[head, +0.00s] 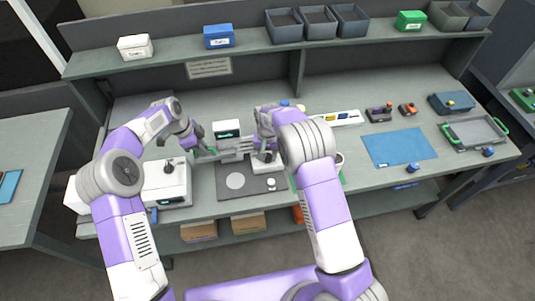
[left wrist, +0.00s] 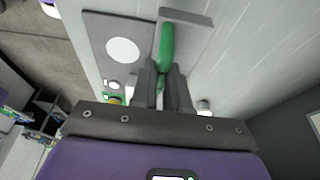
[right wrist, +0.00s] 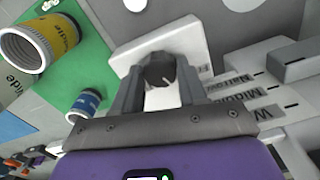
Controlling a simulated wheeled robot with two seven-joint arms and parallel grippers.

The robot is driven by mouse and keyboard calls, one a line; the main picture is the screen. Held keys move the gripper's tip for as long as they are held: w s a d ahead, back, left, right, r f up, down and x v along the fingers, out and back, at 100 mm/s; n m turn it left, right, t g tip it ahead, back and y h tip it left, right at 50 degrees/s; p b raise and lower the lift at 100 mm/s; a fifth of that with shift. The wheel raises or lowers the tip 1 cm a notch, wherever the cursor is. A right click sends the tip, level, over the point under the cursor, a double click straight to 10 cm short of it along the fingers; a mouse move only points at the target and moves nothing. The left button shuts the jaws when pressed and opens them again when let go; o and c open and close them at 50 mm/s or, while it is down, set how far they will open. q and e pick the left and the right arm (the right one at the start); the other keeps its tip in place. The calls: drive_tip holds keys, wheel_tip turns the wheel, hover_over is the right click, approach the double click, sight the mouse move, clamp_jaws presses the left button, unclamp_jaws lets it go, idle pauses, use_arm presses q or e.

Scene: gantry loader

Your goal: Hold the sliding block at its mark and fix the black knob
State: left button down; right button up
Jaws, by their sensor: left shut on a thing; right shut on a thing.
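The black knob (right wrist: 160,70) stands on a white block (right wrist: 190,42) in the right wrist view. My right gripper (right wrist: 160,92) is shut on it, with a finger on each side. My left gripper (left wrist: 163,85) is shut on a green handle (left wrist: 166,45) in front of a grey block (left wrist: 190,28), which appears to be the sliding block. Beside the knob are grey stepped bars with labels (right wrist: 240,82) reading Narrow, Middle and Wide. I cannot tell which mark the sliding block is at. In the head view, my right arm partly hides the white block (head: 266,167).
A dark plate (head: 225,195) with a pale disc (head: 235,180) lies in front of the fixture. A white machine with a black knob-topped lever (head: 168,180) stands at left. A yellow-banded cup (right wrist: 40,45) and a small blue-banded one (right wrist: 85,103) stand on a green mat (right wrist: 95,65).

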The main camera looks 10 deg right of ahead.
sight(268, 157)
drive_tip(key=m, duration=0.5)
drive_tip(key=shift+m, duration=0.3)
drive_tip(key=m, duration=0.5)
drive_tip(key=shift+m, duration=0.4)
drive_tip(key=o, duration=1.1)
drive_tip(key=shift+c, duration=0.2)
drive_tip(key=shift+r, duration=0.1)
use_arm(q)
drive_tip(key=c, duration=0.8)
unclamp_jaws()
drive_tip(key=shift+c, duration=0.2)
use_arm(e)
wheel_tip(268, 157, up, 12)
